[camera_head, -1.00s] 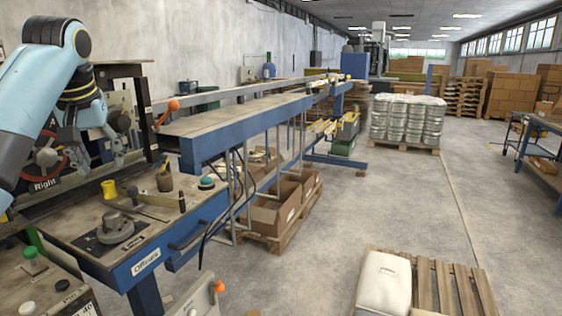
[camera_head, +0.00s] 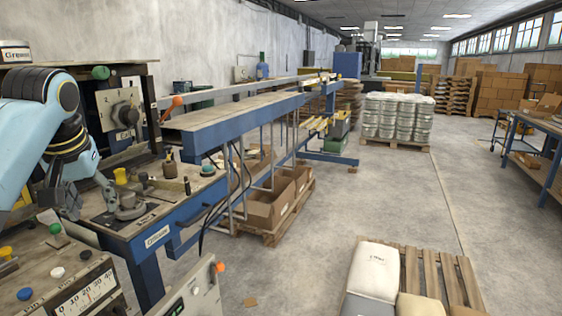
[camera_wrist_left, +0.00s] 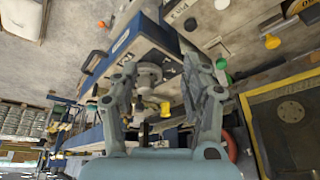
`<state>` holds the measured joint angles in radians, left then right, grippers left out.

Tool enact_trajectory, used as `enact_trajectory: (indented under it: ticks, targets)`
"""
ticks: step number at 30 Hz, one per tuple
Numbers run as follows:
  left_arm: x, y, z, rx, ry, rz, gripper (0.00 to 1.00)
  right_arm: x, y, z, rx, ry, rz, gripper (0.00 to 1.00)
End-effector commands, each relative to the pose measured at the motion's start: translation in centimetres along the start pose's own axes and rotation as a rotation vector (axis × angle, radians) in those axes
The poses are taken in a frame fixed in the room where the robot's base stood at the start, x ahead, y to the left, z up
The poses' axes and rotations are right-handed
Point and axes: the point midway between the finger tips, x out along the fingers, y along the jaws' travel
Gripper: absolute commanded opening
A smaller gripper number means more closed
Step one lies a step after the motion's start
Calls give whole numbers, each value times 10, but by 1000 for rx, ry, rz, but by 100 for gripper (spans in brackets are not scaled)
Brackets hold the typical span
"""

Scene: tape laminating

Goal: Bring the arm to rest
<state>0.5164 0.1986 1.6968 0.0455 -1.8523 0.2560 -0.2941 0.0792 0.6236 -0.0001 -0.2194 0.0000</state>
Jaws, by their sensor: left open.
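My left arm comes in from the left edge in the head view. Its gripper (camera_head: 78,200) points down over the left end of the blue-framed bench (camera_head: 150,238). In the left wrist view the gripper (camera_wrist_left: 160,78) has its two fingers spread apart, with nothing between them held. Beyond the fingers lie the bench top and a round metal fitting (camera_wrist_left: 148,76). My right gripper does not show in either view.
Close by are a grey round fixture (camera_head: 130,205), a yellow spool (camera_head: 121,176) and a panel with a dial (camera_head: 92,290). An orange-knobbed lever (camera_head: 177,101) stands behind. Boxes (camera_head: 268,208) sit under the conveyor.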

Motion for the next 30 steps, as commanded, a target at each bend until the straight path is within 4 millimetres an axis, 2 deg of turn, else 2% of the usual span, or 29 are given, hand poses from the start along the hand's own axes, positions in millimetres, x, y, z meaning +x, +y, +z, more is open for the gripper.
enact_trajectory:
  ticks: [1,5,8,10,12,15,18,24,30]
  targets:
    - [8,0,16,17,-6,-1,47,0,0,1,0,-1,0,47]
    - [25,0,58,66,-11,1,47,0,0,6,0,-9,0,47]
    - [36,-1,100,112,-16,6,47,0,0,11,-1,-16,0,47]
    - [42,-3,136,151,-21,12,47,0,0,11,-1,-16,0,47]
    - [44,-6,177,194,-25,20,47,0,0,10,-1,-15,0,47]
    - [40,-10,225,244,-29,33,47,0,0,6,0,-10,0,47]
    - [32,-14,261,280,-32,43,47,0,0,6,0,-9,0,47]
    - [13,-22,313,331,-39,60,47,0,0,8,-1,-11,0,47]
    - [-10,-28,352,371,-44,75,47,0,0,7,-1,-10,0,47]
